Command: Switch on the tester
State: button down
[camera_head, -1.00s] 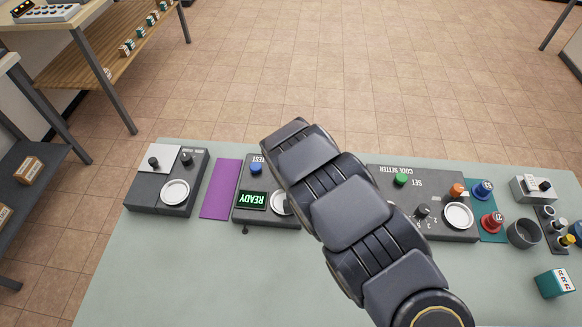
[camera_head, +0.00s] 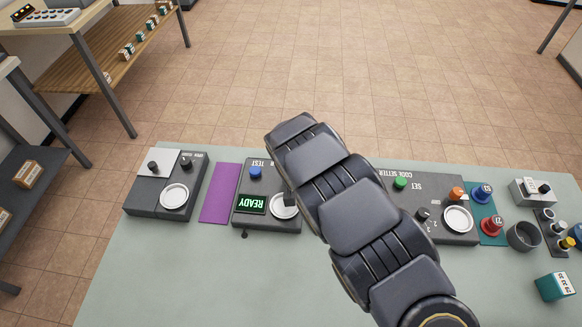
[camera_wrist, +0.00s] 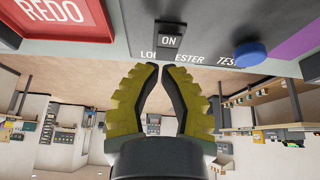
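The tester (camera_head: 240,218) is a dark box on the bench with a blue button (camera_head: 255,173), a white round dish (camera_head: 283,206) and a lit green READY display (camera_head: 251,204). The tips appear just below the switch in that view; contact cannot be told. In the head view my arm hides the gripper, the switch and the tester's right side.
A purple mat (camera_head: 219,193) and another dark device (camera_head: 152,199) lie left of the tester. The code setter (camera_head: 455,238) stands to the right, with red and blue knobbed pieces beyond. A red REDO pad (camera_wrist: 60,14) shows in the wrist view. The bench front is clear.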

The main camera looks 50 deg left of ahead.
jog(key=r, duration=0.3)
jog(key=shift+s+d+r, duration=0.15)
jog(key=shift+s+d, duration=0.1)
jog(key=s+d+r, duration=0.4)
jog(key=r, duration=0.2)
jog(key=shift+s+d, duration=0.3)
jog(key=shift+r, duration=0.1)
